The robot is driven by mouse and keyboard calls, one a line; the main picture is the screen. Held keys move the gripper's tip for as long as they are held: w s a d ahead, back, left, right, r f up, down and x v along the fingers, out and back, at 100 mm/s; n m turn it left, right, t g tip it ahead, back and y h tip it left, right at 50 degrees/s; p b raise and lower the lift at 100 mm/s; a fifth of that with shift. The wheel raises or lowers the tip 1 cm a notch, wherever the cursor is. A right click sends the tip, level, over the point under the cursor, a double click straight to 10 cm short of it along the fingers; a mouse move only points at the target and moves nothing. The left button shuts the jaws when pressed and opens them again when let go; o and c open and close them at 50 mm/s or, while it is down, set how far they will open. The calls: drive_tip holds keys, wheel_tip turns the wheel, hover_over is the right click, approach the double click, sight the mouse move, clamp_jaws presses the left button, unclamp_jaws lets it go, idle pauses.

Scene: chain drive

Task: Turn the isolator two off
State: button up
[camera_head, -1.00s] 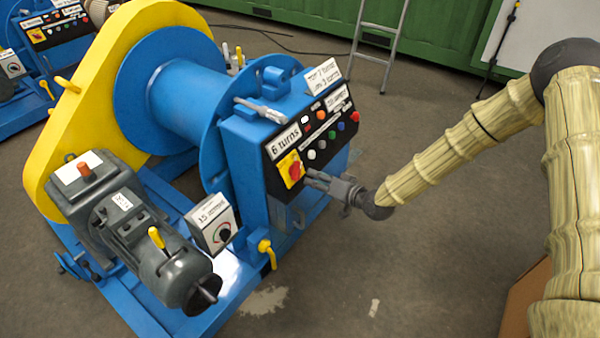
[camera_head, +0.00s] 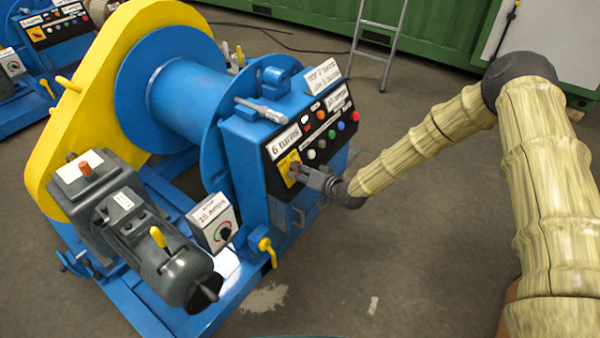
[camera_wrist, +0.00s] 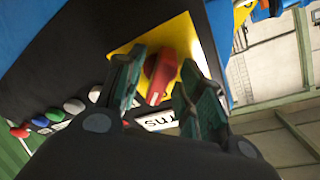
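The isolator is a red rotary knob (camera_wrist: 160,78) on a yellow plate (camera_wrist: 184,32), on the black panel (camera_head: 268,153) of the near blue winch. In the head view the yellow plate (camera_head: 286,161) shows at the panel's lower left, and my gripper (camera_head: 299,169) covers most of the knob. In the wrist view my gripper (camera_wrist: 160,72) is open, with one finger on each side of the knob. I cannot tell whether the fingers touch it. No number two is readable by this isolator.
Several coloured buttons (camera_head: 330,135) sit right of the isolator, under labels. A "6 turns" label (camera_head: 284,143) is above it. A box with a dial (camera_head: 214,222) and a grey motor (camera_head: 160,250) stand left. A second winch panel (camera_head: 55,25) is at upper left.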

clamp_jaws()
drive_tip(key=shift+f+n+b, duration=0.1)
drive_tip(key=shift+n+b, duration=0.2)
drive_tip(key=shift+b, duration=0.05)
drive_tip(key=n+b, duration=0.2)
drive_tip(key=shift+w+d+f+n+y+b, duration=0.1)
drive_tip(key=shift+f+n+y+b, duration=0.1)
drive_tip(key=shift+n+y+b, duration=0.15)
drive_tip(key=n+b, duration=0.2)
drive_tip(key=n, duration=0.2)
drive_tip(key=shift+g+y+b, duration=0.3)
drive_tip(key=shift+g+y, duration=0.05)
drive_tip(key=shift+g, duration=0.05)
drive_tip(key=n+b, duration=0.1)
drive_tip(key=n, duration=0.2)
drive_tip(key=n+g+y+b, duration=0.1)
drive_tip(key=n+b, duration=0.1)
drive_tip(key=n, duration=0.1)
drive_tip(key=shift+w+d+r+n, duration=0.1)
drive_tip(key=shift+w+d+n, duration=0.05)
drive_tip(key=shift+n, duration=0.1)
drive_tip(key=n+g+b, duration=0.1)
drive_tip(key=n, duration=0.2)
drive_tip(key=n+g+b, duration=0.1)
drive_tip(key=n, duration=0.2)
drive_tip(key=shift+w+r, duration=0.1)
drive_tip(key=shift+r, duration=0.05)
drive_tip(key=shift+n, duration=0.4)
